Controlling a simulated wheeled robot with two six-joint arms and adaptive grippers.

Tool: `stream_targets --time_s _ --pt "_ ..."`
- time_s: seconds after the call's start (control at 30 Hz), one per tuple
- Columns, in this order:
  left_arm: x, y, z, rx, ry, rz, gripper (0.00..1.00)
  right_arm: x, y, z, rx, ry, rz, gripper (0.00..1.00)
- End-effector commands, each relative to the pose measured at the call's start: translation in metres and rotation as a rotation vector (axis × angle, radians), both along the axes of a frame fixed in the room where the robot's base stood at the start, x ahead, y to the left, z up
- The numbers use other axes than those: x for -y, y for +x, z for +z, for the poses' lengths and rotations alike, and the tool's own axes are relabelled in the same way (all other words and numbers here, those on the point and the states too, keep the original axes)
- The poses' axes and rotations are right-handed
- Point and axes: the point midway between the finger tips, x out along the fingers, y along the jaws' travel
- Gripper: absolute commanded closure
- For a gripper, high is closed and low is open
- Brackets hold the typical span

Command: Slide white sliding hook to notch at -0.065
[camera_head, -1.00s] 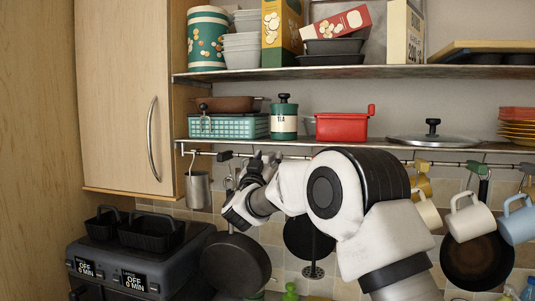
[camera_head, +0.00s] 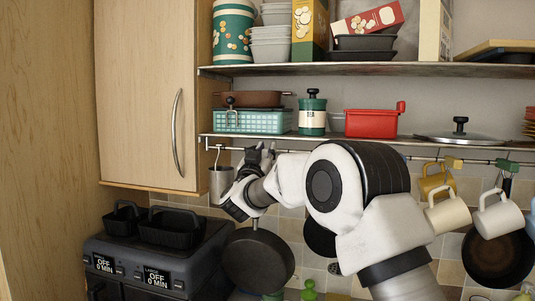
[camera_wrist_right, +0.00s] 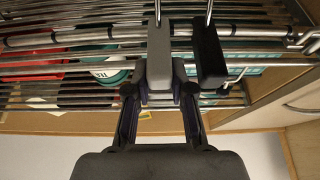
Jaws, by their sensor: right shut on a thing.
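The white sliding hook (camera_wrist_right: 158,62) looks light grey in the right wrist view, its block on the metal rail (camera_wrist_right: 95,34). My right gripper (camera_wrist_right: 160,94) is shut on it, one finger on each side. A black hook block (camera_wrist_right: 209,55) sits close beside it, on its right in that view. In the head view my right gripper (camera_head: 257,153) is at the rail (camera_head: 440,158), above the hanging dark pan (camera_head: 257,262). There the gripper hides the white hook. No notch mark can be made out. My left gripper is not in view.
A steel cup (camera_head: 221,183) hangs just left of my gripper, near the wooden cabinet (camera_head: 150,95). A loaded shelf (camera_head: 370,138) runs just above the rail.

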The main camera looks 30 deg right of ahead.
Motion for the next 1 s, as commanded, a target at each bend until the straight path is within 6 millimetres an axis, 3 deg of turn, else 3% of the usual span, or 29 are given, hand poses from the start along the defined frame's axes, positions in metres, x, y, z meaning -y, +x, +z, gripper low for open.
stream_targets --time_s 0.23,0.27,0.3,0.77,1.0 --pt "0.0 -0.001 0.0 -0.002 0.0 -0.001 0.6 0.002 0.001 -0.006 -0.011 0.006 -0.001 1.0" --pt "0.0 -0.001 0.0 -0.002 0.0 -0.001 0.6 0.002 0.001 -0.006 -0.011 0.006 -0.001 0.67" --pt "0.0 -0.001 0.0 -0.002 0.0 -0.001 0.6 0.002 0.001 -0.006 -0.011 0.006 -0.001 0.53" --pt "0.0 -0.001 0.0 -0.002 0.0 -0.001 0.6 -0.002 -0.001 -0.006 -0.009 0.003 0.001 0.52" --pt "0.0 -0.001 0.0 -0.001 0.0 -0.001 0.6 -0.038 -0.025 -0.025 -0.016 0.0 0.003 0.52"
